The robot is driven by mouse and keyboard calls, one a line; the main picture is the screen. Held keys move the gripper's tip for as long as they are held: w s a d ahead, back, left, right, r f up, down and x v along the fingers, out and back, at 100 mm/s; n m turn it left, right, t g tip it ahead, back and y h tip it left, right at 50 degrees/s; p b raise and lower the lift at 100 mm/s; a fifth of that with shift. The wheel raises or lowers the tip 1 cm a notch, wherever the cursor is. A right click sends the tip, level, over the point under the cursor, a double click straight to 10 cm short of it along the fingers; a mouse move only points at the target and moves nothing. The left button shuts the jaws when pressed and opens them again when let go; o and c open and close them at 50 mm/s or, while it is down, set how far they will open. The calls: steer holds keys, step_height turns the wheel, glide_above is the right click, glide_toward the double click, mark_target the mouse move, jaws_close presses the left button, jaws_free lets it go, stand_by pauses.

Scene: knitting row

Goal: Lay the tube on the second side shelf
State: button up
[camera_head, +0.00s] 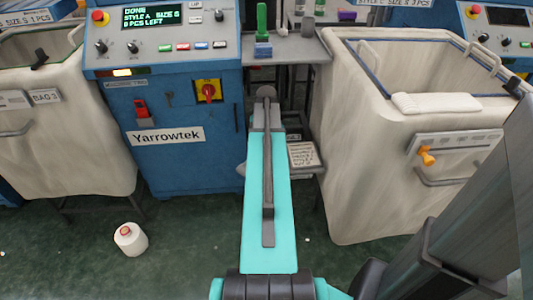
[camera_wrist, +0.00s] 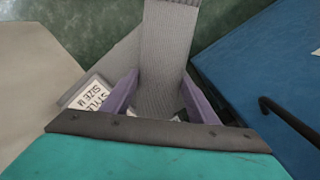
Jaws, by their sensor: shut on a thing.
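A grey ribbed knitted tube (camera_wrist: 168,40) hangs between the purple fingers of my gripper (camera_wrist: 160,78) in the wrist view. The gripper is shut on it, and the tube runs away toward the green floor. In the head view my arm hides the gripper and most or all of the tube. A small low side shelf (camera_head: 318,168) with a printed card (camera_head: 304,155) shows just right of my arm, partly hidden. In the wrist view a grey shelf surface (camera_wrist: 122,58) with a "STYLE, SIZE M" card (camera_wrist: 88,95) lies left of the tube.
A blue Yarrowtek machine (camera_head: 180,165) stands left of my arm, a large pale fabric bin (camera_head: 365,150) right. A higher grey shelf (camera_head: 283,50) holds a green item (camera_head: 262,20). A yarn cone (camera_head: 130,239) is on the floor. Another bin (camera_head: 70,130) stands far left.

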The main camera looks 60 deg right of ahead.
steer(key=shift+f, duration=1)
steer(key=shift+f, duration=0.1)
steer(key=o, duration=1)
step_height(320, 180, up, 12)
steer(key=p, duration=0.1)
steer(key=shift+p, duration=0.35)
